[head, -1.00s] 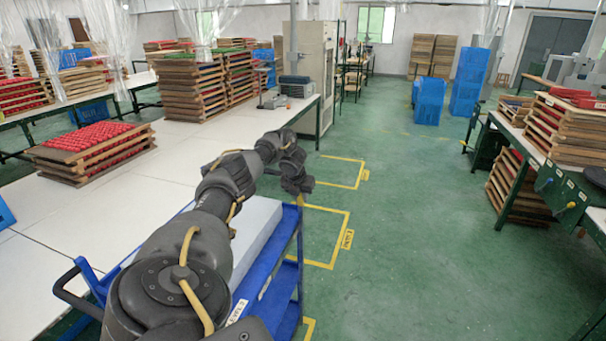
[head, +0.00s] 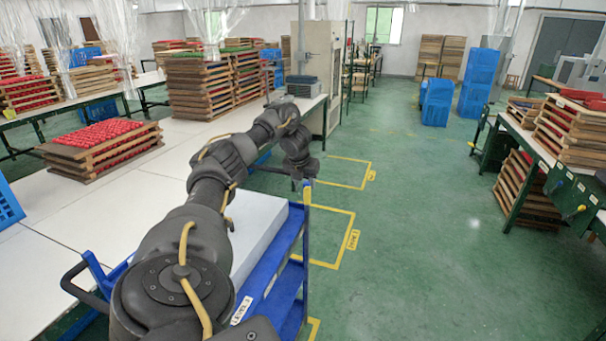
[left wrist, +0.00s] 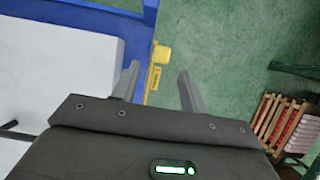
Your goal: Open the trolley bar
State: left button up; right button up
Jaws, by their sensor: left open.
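The blue trolley (head: 262,312) stands in front of me, mostly behind my left arm, with a white block (head: 262,225) on top. A blue edge bar (head: 284,247) runs along its right side. A yellow piece (head: 307,194) shows at the trolley's far right corner; a yellow piece also shows in the left wrist view (left wrist: 160,52), beside the blue frame (left wrist: 137,42). My left gripper (head: 303,185) is above that corner, pointing down. In the left wrist view its fingers (left wrist: 157,88) are apart with nothing held between them. My right gripper is out of view.
A long white table (head: 100,210) runs along the left, with stacked wooden trays (head: 100,148). A green bench (head: 535,150) with more trays stands at right. The green floor right of the trolley is clear, with yellow markings (head: 352,240).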

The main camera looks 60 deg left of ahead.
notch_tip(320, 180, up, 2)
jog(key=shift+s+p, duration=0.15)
jog(key=shift+p, duration=0.9)
